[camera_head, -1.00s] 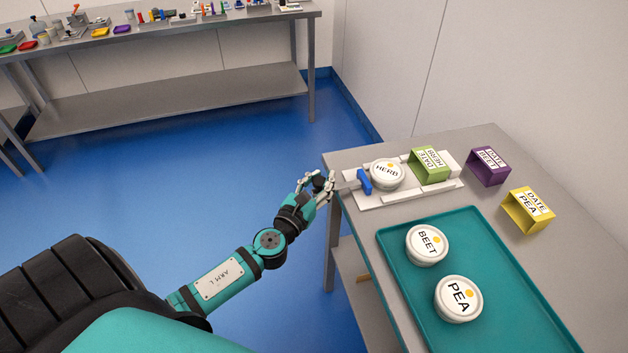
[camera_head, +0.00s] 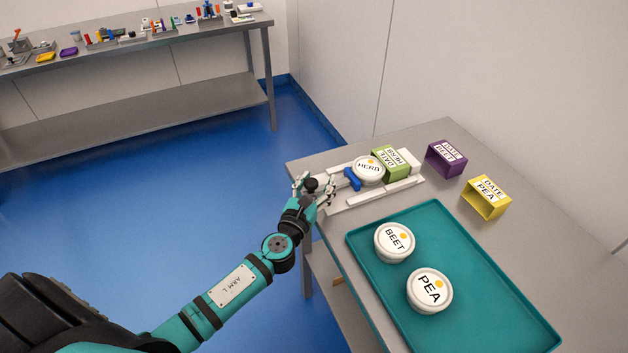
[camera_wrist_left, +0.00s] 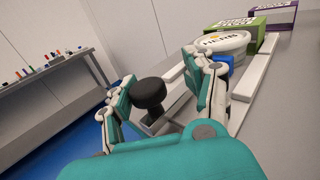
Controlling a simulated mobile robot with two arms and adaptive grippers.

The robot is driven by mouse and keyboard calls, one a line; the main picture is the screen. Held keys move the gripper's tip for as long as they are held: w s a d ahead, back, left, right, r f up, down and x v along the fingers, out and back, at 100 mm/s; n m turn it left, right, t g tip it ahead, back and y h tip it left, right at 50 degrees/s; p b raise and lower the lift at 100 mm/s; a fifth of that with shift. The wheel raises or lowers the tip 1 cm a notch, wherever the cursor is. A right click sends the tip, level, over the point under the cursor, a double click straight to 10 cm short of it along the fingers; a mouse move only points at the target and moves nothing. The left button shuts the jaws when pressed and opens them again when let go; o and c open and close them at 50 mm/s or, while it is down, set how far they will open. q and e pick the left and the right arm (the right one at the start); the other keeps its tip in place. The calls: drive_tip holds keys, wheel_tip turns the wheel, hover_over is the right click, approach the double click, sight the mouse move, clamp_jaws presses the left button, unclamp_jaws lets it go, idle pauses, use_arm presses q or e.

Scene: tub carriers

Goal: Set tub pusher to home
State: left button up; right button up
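The tub pusher has a blue block (camera_head: 352,179) and a black knob (camera_head: 311,185) at its near end, by the table's left edge. The blue block is up against the white HERB tub (camera_head: 369,170). The tub sits at the mouth of the green sleeve (camera_head: 391,163); how far inside I cannot tell. My left gripper (camera_head: 314,190) is at the knob. In the left wrist view the knob (camera_wrist_left: 149,93) stands between the spread fingers of the gripper (camera_wrist_left: 165,95), with a gap on the right finger's side. My right gripper is not in view.
The white rail base (camera_head: 375,193) carries the pusher. A purple sleeve (camera_head: 446,157) and a yellow sleeve (camera_head: 487,197) stand to its right. A teal tray (camera_head: 470,275) in front holds the BEET tub (camera_head: 394,242) and PEA tub (camera_head: 429,290). Another bench stands far left.

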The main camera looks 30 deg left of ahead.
use_arm(q)
drive_tip(key=shift+a, duration=0.1)
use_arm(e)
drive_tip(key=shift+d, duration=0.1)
use_arm(q)
drive_tip(key=shift+s, duration=0.1)
drive_tip(key=s, duration=1.1)
drive_tip(key=shift+s+d, duration=0.4)
drive_tip(key=shift+d, duration=0.05)
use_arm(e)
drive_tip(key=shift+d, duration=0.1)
use_arm(q)
drive_tip(key=s+d+n+g+y+b, duration=0.2)
drive_tip(key=s+d+n+y+b, duration=0.35)
drive_tip(key=b, duration=0.75)
drive_tip(key=shift+m+y, duration=0.45)
drive_tip(key=shift+y, duration=0.3)
drive_tip(key=x, duration=1.2)
drive_tip(key=d+x, duration=0.1)
drive_tip(key=x, duration=0.5)
drive_tip(key=shift+w+a+r, duration=0.1)
drive_tip(key=shift+w+r, duration=0.1)
drive_tip(key=shift+w, duration=0.2)
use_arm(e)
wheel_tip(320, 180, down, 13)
use_arm(q)
clamp_jaws()
